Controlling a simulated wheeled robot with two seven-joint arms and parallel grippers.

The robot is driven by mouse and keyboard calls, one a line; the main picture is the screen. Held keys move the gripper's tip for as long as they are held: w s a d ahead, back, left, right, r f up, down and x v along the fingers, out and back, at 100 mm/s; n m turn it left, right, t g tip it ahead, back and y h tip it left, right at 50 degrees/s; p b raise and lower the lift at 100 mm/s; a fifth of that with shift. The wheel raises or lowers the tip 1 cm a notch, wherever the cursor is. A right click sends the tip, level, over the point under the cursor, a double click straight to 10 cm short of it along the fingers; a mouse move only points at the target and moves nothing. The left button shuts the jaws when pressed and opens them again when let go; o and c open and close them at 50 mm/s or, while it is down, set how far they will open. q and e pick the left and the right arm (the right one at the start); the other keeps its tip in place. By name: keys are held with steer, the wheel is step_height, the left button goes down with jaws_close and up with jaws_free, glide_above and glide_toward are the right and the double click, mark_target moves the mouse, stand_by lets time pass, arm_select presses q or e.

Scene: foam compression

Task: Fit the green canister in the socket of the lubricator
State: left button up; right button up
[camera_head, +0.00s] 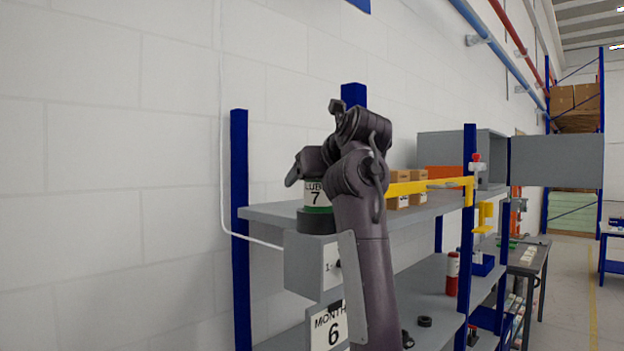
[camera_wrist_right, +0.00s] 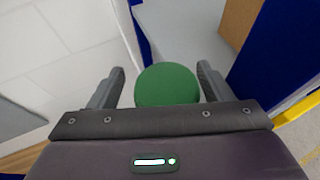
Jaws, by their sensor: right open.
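The green canister (camera_head: 317,196), with a white label reading "LUBE 7" and a green band at its foot, stands upright at the dark round socket (camera_head: 316,222) on top of the grey lubricator (camera_head: 303,265). How deep it sits in the socket I cannot tell. My right gripper (camera_head: 298,174) is just over the canister's top. In the right wrist view, the round green end of the canister (camera_wrist_right: 167,85) lies between the spread fingers of my right gripper (camera_wrist_right: 162,74), with gaps on both sides. My left gripper is not in view.
A grey shelf (camera_head: 268,215) with blue posts stands behind the lubricator. Cardboard boxes (camera_head: 399,201) and a yellow bar (camera_head: 425,186) are right of my right arm. A red cylinder (camera_head: 452,275) stands on a lower shelf. The white wall on the left is clear.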

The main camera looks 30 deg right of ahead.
steer(key=shift+d, duration=0.1)
steer(key=b+v, duration=0.4)
steer(key=v, duration=0.3)
steer(key=shift+s+a, duration=0.2)
steer(key=shift+s, duration=0.1)
steer(key=shift+r, duration=0.15)
steer(key=shift+s, duration=0.1)
stand_by(0.5)
